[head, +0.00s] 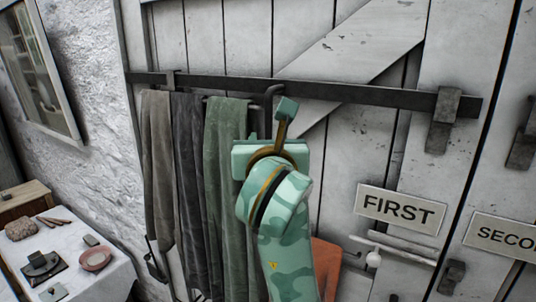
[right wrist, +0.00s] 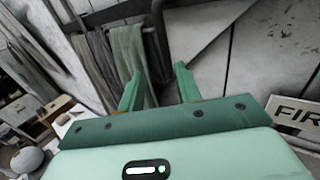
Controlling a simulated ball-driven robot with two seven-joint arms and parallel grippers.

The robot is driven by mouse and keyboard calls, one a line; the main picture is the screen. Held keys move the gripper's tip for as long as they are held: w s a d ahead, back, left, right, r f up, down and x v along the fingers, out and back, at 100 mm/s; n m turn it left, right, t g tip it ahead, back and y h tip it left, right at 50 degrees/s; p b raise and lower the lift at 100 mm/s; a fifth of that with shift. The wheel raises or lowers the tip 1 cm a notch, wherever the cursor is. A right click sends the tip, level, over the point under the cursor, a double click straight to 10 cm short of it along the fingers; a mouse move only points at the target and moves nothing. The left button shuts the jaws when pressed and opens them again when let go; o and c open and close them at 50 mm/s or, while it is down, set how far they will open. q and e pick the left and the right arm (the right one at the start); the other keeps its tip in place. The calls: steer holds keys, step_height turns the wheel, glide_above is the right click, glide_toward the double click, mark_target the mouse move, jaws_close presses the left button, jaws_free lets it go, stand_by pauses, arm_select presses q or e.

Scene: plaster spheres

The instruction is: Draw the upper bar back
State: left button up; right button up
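The upper bar (head: 355,94) is a long dark metal bar lying across the pale plank door. A bent grey handle (head: 268,96) hangs from it near the middle. Its right end sits in a dark bracket (head: 443,118). My right gripper (head: 264,132) is close below the handle in the head view, and my own wrist hides most of its fingers. In the right wrist view the two green fingers (right wrist: 157,82) stand apart with a gap between them. The bar also shows there (right wrist: 135,15), beyond the fingertips. Whether a finger touches the handle I cannot tell. My left gripper is out of view.
Several cloths, including a green one (head: 226,150), hang left of my right gripper. A FIRST sign (head: 399,209) and a partly cut-off second sign (head: 505,236) are on the right. A white-covered table (head: 100,283) with small items stands lower left.

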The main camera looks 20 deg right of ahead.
steer(key=shift+v, duration=1.85)
